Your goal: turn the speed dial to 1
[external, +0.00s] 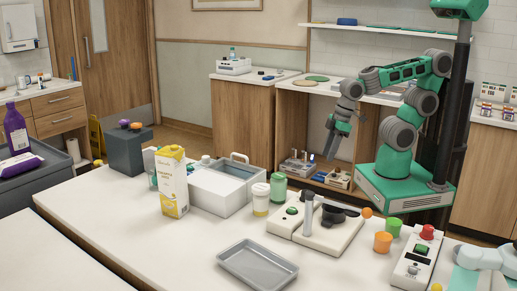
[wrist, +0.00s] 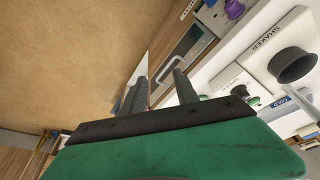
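A pale device labelled SHAKER with a wide black round top (wrist: 293,63) shows at the right of the wrist view. In the external view what looks like the same black round piece (external: 331,214) sits on a white device on the near counter. My gripper (external: 333,142) hangs in the air beyond the counter's far edge, away from the devices. In the wrist view my gripper (wrist: 160,83) has its two fingers apart with nothing between them.
A white control box (external: 415,258) with a red knob (external: 427,232) and a green part stands at the right, beside orange and green cups (external: 383,242). A grey tray (external: 257,265), a carton (external: 172,182) and a white bin (external: 220,190) share the counter. The front left is clear.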

